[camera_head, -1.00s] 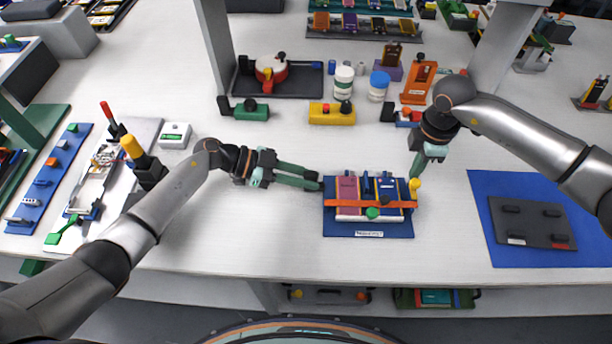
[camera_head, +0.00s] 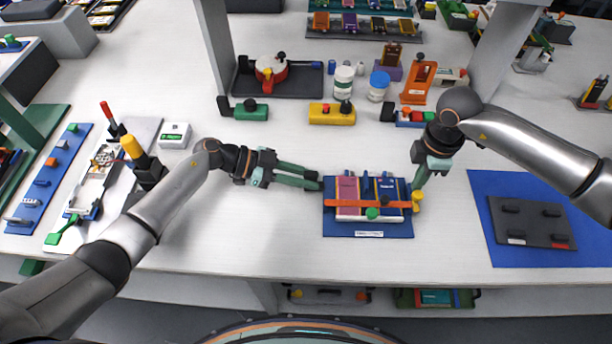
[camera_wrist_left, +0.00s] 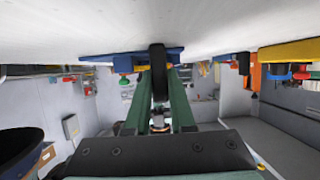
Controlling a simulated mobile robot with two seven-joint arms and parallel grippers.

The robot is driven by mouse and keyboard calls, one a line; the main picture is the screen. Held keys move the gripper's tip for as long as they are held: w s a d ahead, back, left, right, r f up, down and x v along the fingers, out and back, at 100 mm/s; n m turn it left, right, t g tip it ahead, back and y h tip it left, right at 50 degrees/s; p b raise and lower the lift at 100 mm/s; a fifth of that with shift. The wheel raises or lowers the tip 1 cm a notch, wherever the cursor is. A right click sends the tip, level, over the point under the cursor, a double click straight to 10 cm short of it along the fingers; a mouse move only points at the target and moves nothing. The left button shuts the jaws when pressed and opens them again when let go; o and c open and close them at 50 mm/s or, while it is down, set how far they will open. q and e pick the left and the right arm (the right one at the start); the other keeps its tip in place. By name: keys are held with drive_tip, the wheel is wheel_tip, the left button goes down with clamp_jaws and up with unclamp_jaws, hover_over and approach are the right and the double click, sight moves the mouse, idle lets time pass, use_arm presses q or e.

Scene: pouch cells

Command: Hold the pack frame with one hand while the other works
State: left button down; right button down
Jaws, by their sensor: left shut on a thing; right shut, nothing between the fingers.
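The pack frame (camera_head: 340,228) is a blue base on the white table. It holds pink and blue cells (camera_head: 347,190), with an orange bar (camera_head: 350,204) across them. A green knob (camera_head: 372,213) is at the bar's middle and a yellow knob (camera_head: 416,199) at its right end. My left gripper (camera_head: 316,181) is shut at the frame's left side. In the left wrist view its fingers (camera_wrist_left: 160,92) close on a black upright piece (camera_wrist_left: 158,70) beside the blue base. My right gripper (camera_head: 417,187) is shut and empty just above the yellow knob; whether they touch is unclear.
A blue mat with a dark grey plate (camera_head: 530,222) lies to the right. A green block (camera_head: 250,111), a yellow block (camera_head: 332,114), white jars (camera_head: 343,80) and an orange stand (camera_head: 418,82) are behind.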

wheel_tip(320, 180, up, 6)
drive_tip(key=w, duration=0.1)
drive_tip(key=shift+w, duration=0.3)
idle(0.4)
use_arm(q)
drive_tip(key=c, duration=0.7)
unclamp_jaws()
